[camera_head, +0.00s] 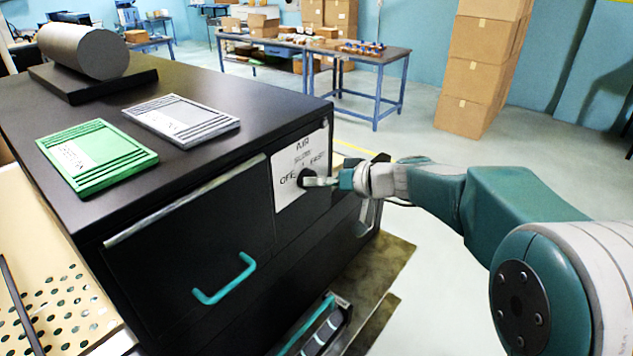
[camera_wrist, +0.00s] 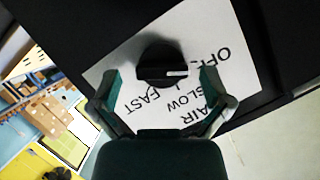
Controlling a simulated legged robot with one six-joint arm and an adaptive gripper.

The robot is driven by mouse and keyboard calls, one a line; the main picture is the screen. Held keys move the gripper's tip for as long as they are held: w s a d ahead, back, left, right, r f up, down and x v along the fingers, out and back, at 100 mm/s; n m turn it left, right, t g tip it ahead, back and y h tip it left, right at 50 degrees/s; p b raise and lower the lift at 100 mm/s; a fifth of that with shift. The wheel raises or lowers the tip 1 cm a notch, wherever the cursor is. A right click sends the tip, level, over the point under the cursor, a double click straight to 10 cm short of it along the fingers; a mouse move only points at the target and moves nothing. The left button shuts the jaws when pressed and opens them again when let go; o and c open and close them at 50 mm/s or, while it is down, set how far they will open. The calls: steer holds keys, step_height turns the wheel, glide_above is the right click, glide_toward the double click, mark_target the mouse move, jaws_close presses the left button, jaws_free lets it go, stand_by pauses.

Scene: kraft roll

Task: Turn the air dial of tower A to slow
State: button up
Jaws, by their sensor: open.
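The black air dial (camera_wrist: 158,62) sits on a white AIR plate (camera_head: 289,165) marked OFF, SLOW and FAST, on the front of a black cabinet (camera_head: 190,195). No letter A is legible on it. In the wrist view the labels are upside down, and the dial's white mark points right, toward the OFF side rather than SLOW. My gripper (camera_head: 328,181) is in front of the dial. In the wrist view its open fingers stand on either side of the dial, with gaps showing between fingers and dial. The dial is partly hidden in the head view.
A green slotted plate (camera_head: 97,156), a grey one (camera_head: 180,120) and a grey roll (camera_head: 84,50) on a black base rest on the cabinet top. A teal handle (camera_head: 226,280) juts from the front. Tables and stacked boxes (camera_head: 478,75) stand farther back, with clear floor between.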

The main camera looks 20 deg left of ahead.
steer(key=shift+a+f, duration=0.15)
steer(key=shift+a, duration=0.2)
steer(key=c, duration=1.2)
steer(key=shift+o, duration=0.2)
steer(key=shift+d, duration=0.1)
steer(key=m+g+y, duration=0.1)
steer(key=m, duration=0.1)
steer(key=m+g, duration=0.1)
steer(key=m, duration=0.1)
steer(key=shift+w+f+y, duration=0.1)
steer(key=shift+f+y, duration=0.05)
steer(key=shift+y, duration=0.25)
steer(key=m+y, duration=0.1)
steer(key=m, duration=0.1)
steer(key=m+y, duration=0.1)
steer(key=m, duration=0.2)
steer(key=shift+f+g, duration=0.15)
steer(key=shift+g, duration=0.25)
steer(key=shift+m, duration=0.3)
